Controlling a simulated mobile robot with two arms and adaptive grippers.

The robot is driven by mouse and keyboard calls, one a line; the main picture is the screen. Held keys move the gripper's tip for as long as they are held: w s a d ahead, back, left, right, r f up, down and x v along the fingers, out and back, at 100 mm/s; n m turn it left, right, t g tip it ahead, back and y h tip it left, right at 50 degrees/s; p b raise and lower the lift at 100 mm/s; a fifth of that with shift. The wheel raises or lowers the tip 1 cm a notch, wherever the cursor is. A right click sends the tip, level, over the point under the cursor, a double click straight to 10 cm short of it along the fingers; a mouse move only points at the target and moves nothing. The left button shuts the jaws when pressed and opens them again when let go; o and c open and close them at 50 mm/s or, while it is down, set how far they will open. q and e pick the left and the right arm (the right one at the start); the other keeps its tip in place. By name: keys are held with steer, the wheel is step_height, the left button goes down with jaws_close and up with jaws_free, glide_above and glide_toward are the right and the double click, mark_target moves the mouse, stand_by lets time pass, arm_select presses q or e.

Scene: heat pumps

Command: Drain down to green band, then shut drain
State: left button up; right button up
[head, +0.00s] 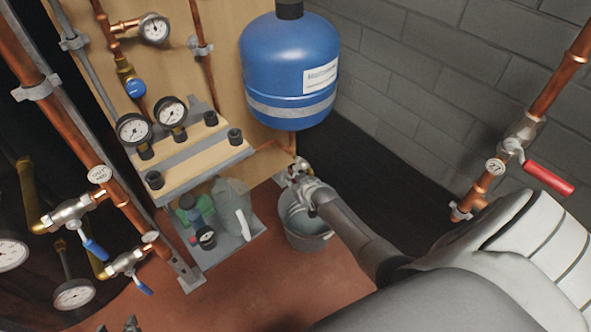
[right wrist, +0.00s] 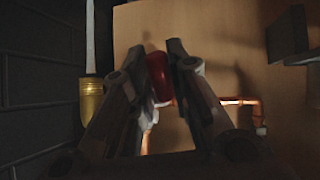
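My right gripper (head: 300,172) reaches in below the blue vessel (head: 290,65), at a small valve fitting (head: 297,165) above the grey bucket (head: 306,232). In the right wrist view its two fingers (right wrist: 163,62) stand on either side of a red handle (right wrist: 158,78) and appear to press on it. The handle's angle is hard to read, and no water stream is visible. Round gauges (head: 155,28) (head: 133,128) (head: 171,111) show at upper left; their bands are too small to read. Dark tips at the bottom edge (head: 118,326) look like my left gripper, mostly cut off.
Copper pipes with blue-handled valves (head: 95,247) run down the left. A red-handled valve (head: 548,178) sits on the right pipe. A grey tray (head: 212,262) with bottles stands left of the bucket. The red-brown floor (head: 260,295) in front is clear.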

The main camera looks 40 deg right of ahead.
steer(key=o, duration=0.4)
steer(key=shift+w+a, duration=0.2)
steer(key=shift+a, duration=0.2)
steer(key=shift+d, duration=0.1)
steer(key=shift+s+d, duration=0.1)
steer(key=shift+s, duration=0.05)
steer(key=v, duration=1.2)
